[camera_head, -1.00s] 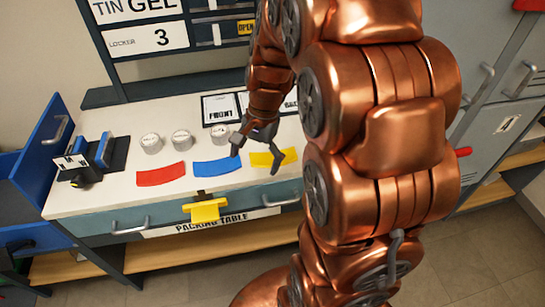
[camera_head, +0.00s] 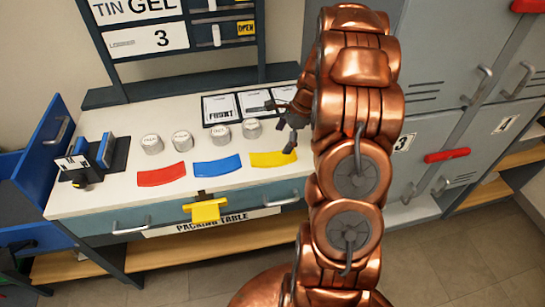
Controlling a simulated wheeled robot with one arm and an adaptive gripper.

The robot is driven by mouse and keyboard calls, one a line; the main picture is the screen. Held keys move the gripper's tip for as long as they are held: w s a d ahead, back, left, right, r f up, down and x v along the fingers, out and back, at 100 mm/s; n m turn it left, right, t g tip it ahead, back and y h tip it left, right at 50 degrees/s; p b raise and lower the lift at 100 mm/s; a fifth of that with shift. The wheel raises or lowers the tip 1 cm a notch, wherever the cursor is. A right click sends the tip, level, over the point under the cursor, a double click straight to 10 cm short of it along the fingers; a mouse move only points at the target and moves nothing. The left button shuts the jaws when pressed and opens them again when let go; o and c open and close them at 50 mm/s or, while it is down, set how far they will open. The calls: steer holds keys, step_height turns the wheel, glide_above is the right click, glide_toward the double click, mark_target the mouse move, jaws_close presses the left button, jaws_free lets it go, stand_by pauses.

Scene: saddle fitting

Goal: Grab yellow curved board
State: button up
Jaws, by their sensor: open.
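The yellow curved board (camera_head: 270,159) lies flat on the white table top, at the right end of a row. The blue curved board (camera_head: 218,165) and the red curved board (camera_head: 162,175) lie to its left. My gripper (camera_head: 289,136) is open and empty. In the picture it is just above the right end of the yellow board, with one finger overlapping that end. I cannot tell whether it touches the board. Part of the gripper is hidden by my arm.
Several labelled round tins, such as one (camera_head: 252,129), stand behind the boards. Framed cards (camera_head: 220,108) lie at the back. A yellow piece (camera_head: 205,210) hangs at the table's front edge. A black holder (camera_head: 92,160) stands at the left. Grey lockers (camera_head: 445,75) stand to the right.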

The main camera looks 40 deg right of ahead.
mark_target(274, 156)
steer(key=shift+s+p+x, duration=0.1)
steer(key=shift+p+x, duration=0.5)
steer(key=shift+x, duration=0.95)
steer(key=shift+s+p+x, duration=0.15)
steer(key=shift+p+x, duration=0.45)
steer(key=shift+x, duration=1)
steer(key=shift+a, duration=0.15)
steer(key=shift+c, duration=0.2)
steer(key=c, duration=1.2)
